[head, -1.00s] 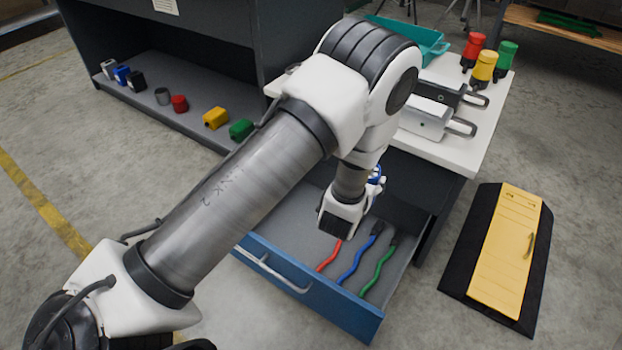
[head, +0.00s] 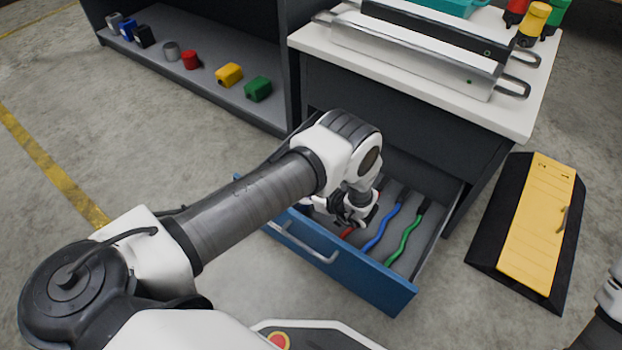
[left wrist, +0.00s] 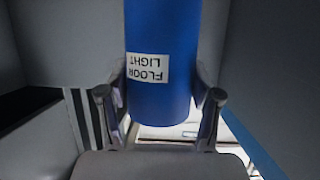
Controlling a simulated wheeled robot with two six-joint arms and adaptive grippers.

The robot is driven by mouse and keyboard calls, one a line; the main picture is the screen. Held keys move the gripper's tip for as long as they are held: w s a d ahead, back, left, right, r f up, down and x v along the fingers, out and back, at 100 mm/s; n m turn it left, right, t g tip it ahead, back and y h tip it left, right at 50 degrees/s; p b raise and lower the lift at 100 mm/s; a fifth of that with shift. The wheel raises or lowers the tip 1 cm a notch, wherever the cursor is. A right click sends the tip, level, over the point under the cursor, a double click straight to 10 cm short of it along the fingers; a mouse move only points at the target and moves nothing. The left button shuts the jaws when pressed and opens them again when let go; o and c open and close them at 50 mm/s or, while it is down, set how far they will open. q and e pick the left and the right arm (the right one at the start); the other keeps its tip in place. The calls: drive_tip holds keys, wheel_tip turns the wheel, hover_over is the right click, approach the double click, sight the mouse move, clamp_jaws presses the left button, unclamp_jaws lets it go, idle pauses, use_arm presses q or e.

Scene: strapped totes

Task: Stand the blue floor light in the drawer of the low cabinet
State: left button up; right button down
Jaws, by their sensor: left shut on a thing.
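The blue floor light (left wrist: 160,90) is a blue cylinder with a white "FLOOR LIGHT" label, upside down in the left wrist view. My left gripper (head: 352,215) is shut on it, one finger on each side. In the head view the gripper is low inside the open drawer (head: 375,280), towards its left part, and my arm mostly hides the light there. I cannot tell whether the light touches the drawer floor. The drawer has a blue front and belongs to the low cabinet (head: 430,92) with a white top. My right gripper is not in view.
A red cable, a blue cable (head: 383,225) and a green cable (head: 408,235) lie in the drawer, beside the gripper. Long metal cases (head: 410,60) and coloured lights (head: 533,22) stand on the cabinet top. A black and yellow ramp (head: 530,225) lies on the right floor.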

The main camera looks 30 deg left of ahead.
use_arm(q)
wheel_tip(320, 180, down, 4)
drive_tip(key=shift+f+b, duration=0.15)
drive_tip(key=shift+b, duration=0.85)
drive_tip(key=shift+f, duration=0.2)
drive_tip(key=o, duration=1.7)
drive_tip(key=shift+r, duration=0.1)
drive_tip(key=shift+d+r, duration=0.1)
drive_tip(key=shift+r, duration=0.15)
drive_tip(key=shift+p+v, duration=2.3)
drive_tip(key=shift+v, duration=3.6)
